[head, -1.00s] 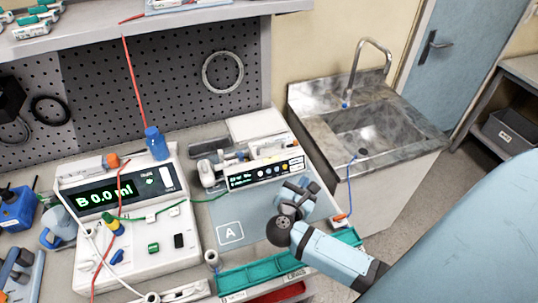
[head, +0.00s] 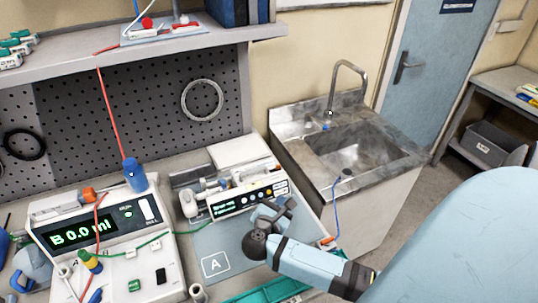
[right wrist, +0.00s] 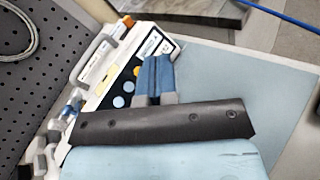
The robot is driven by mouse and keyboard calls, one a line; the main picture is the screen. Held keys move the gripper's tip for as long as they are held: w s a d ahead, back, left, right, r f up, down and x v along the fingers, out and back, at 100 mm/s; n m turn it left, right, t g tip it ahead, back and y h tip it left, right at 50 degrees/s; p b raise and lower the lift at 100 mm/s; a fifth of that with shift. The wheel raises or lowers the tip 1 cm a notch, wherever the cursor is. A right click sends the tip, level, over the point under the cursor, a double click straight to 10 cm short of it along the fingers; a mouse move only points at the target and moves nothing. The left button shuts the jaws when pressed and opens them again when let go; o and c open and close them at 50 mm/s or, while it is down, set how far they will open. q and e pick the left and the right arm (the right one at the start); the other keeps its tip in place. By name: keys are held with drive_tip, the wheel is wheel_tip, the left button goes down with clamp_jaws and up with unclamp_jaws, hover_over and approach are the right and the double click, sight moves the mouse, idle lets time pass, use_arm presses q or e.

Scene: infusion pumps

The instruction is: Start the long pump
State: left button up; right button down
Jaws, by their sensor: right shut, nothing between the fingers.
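The long pump (head: 248,198) is a low white device with a dark display, small green text and a row of coloured buttons at its right end. It lies on the bench, and its slanted panel (right wrist: 122,78) shows in the right wrist view. My right gripper (head: 281,208) is shut and empty, just in front of the panel's button end. In the right wrist view its blue-grey fingertips (right wrist: 155,66) are together beside the buttons and hide part of the panel. I cannot tell whether they touch it.
A larger white pump (head: 155,255) reading "B 0.0 ml" stands at the left, with coloured tubes around it. A blue-grey mat (head: 235,240) marked A lies in front of the long pump. A teal tray (head: 262,291) is at the front. A metal sink (head: 345,150) stands right.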

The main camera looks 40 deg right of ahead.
sight(273, 196)
drive_tip(key=w+f+b, duration=0.1)
drive_tip(key=w+d+f+b, duration=0.1)
drive_tip(key=w, duration=0.1)
drive_tip(key=shift+w+d+b, duration=0.15)
drive_tip(key=shift+w+b, duration=0.15)
drive_tip(key=shift+w, duration=0.25)
idle(0.6)
drive_tip(key=shift+w+f, duration=0.1)
idle(1.0)
drive_tip(key=shift+f+b, duration=0.1)
drive_tip(key=shift+b, duration=0.25)
drive_tip(key=shift+w+d, duration=0.1)
drive_tip(key=shift+w, duration=0.2)
